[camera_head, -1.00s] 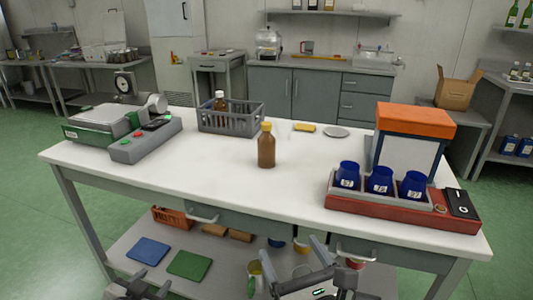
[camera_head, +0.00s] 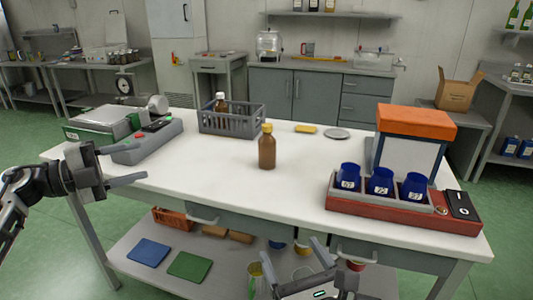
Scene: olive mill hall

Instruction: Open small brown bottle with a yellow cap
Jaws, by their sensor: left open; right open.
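A small brown bottle (camera_head: 267,152) with a yellow cap (camera_head: 267,128) stands upright near the middle of the white table (camera_head: 220,172). The cap is on it. My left gripper (camera_head: 138,168) is open and empty at the table's left front edge, to the left of the bottle and apart from it. My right gripper (camera_head: 316,262) is open and empty, low in front of the table's front edge, below the bottle in the picture.
A grey basket (camera_head: 232,120) holding another brown bottle with a white cap (camera_head: 220,102) stands behind. A scale (camera_head: 97,124) and grey button box (camera_head: 147,142) are at left. A red tray (camera_head: 400,209) with blue cups is at right. The table around the bottle is clear.

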